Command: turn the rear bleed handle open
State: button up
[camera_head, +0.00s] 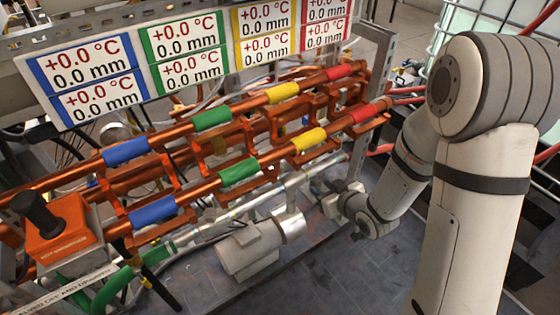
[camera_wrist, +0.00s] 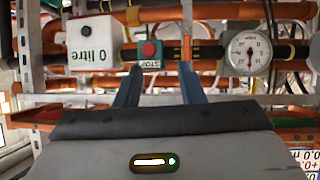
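No part can be picked out with certainty as the rear bleed handle in either view. My gripper (camera_wrist: 160,68) shows in the wrist view as two blue fingers with a clear gap between them, open and holding nothing.
Copper pipes with coloured bands (camera_head: 212,119) cross the head view under temperature panels (camera_head: 90,78). An orange box with a black knob (camera_head: 38,212) stands lower left. The wrist view shows an upside-down "0 litre" box (camera_wrist: 95,42) and a round gauge (camera_wrist: 249,53). Dark floor (camera_head: 330,270) is clear.

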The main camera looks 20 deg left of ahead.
aim_at(279, 164)
jog(key=w+a, duration=0.2)
jog(key=a, duration=0.2)
jog(key=w+a+f+y+p, duration=0.1)
jog(key=a, duration=0.3)
jog(key=w+a+y, duration=0.1)
jog(key=w+a, duration=0.1)
jog(key=a, duration=0.3)
jog(key=shift+w+f+n, duration=0.15)
jog(key=shift+w+n, duration=0.15)
jog(key=shift+p+x, duration=0.4)
jog(key=shift+x, duration=1.9)
jog(key=shift+f, duration=0.15)
grip_shut()
